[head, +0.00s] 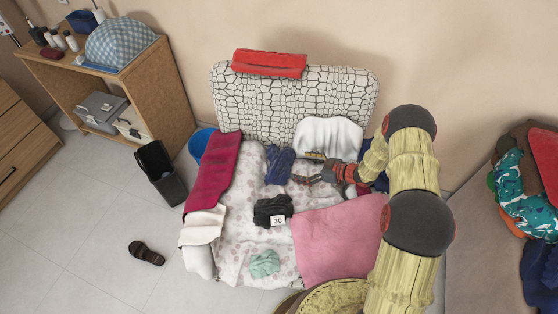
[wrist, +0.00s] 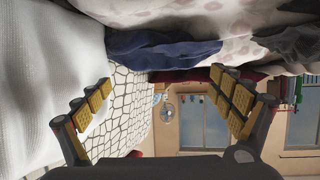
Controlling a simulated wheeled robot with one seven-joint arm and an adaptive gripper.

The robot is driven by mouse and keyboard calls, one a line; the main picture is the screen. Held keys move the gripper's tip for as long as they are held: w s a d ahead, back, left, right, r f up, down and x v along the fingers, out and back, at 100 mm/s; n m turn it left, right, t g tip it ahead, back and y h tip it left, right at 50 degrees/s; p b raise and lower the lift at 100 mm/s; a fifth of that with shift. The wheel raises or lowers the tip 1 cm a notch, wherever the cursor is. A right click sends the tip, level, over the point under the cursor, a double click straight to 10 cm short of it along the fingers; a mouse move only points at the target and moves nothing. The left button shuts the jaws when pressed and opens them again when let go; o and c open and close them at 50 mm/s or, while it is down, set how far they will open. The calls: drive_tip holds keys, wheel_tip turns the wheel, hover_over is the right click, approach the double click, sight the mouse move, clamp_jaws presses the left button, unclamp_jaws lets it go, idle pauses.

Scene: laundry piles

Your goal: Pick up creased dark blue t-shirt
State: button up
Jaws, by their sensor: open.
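The creased dark blue t-shirt (head: 279,164) lies crumpled on the patterned bed-like seat, in front of its backrest. In the wrist view a dark blue cloth (wrist: 165,52) hangs in folds ahead of the fingertips, and it looks like the same shirt. My gripper (head: 299,180) is just right of the shirt in the head view, with its fingers pointing left. In the wrist view my gripper (wrist: 162,80) is open, its padded fingers wide apart with nothing between them. Whether a finger touches the cloth is unclear.
A white cloth (head: 328,137) lies against the backrest (head: 290,105). A black cloth (head: 270,208), a pink cloth (head: 335,240) and a dark red cloth (head: 212,170) lie around the shirt. More clothes (head: 530,190) are piled at the right. The floor at left is mostly clear.

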sight(283, 162)
drive_tip(key=b+x, duration=0.1)
drive_tip(key=x, duration=0.2)
drive_tip(key=b+x, duration=0.2)
drive_tip(key=x, duration=0.2)
drive_tip(key=shift+w+a+r, duration=0.1)
drive_tip(key=shift+a+r, duration=0.05)
drive_tip(key=shift+a, duration=0.2)
drive_tip(key=shift+c, duration=0.2)
drive_tip(key=shift+r, duration=0.1)
drive_tip(key=c, duration=1.3)
